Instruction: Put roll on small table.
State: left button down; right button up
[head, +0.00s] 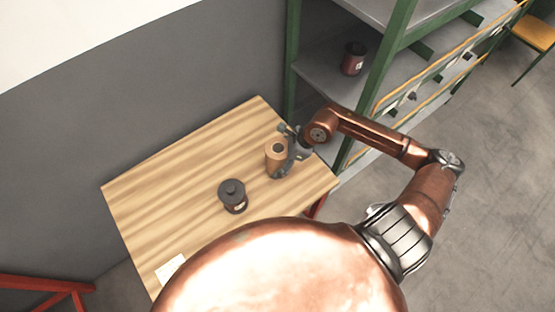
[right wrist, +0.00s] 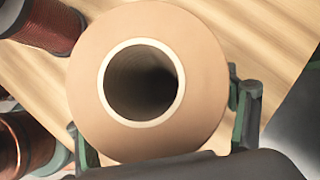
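The roll (head: 276,157), a tan cylinder with a pale-rimmed central hole, stands upright at the right part of the small wooden table (head: 165,205). Whether its base touches the tabletop is not clear. In the right wrist view the roll (right wrist: 205,60) fills the middle, seen from its top end. My right gripper (head: 287,160) is at the roll's right side. Its two fingers (right wrist: 162,125) lie on either side of the roll; whether they press on it I cannot tell. My left gripper is out of view.
A paper (head: 170,268) lies at the front left corner. A green-framed shelf (head: 320,82) behind holds another dark red coil (head: 353,58). The table's back left is bare.

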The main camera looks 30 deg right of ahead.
aim_at(276, 149)
jog(key=shift+r, duration=0.1)
jog(key=p+v, duration=0.1)
jog(key=v, duration=1.1)
dwell(0.4)
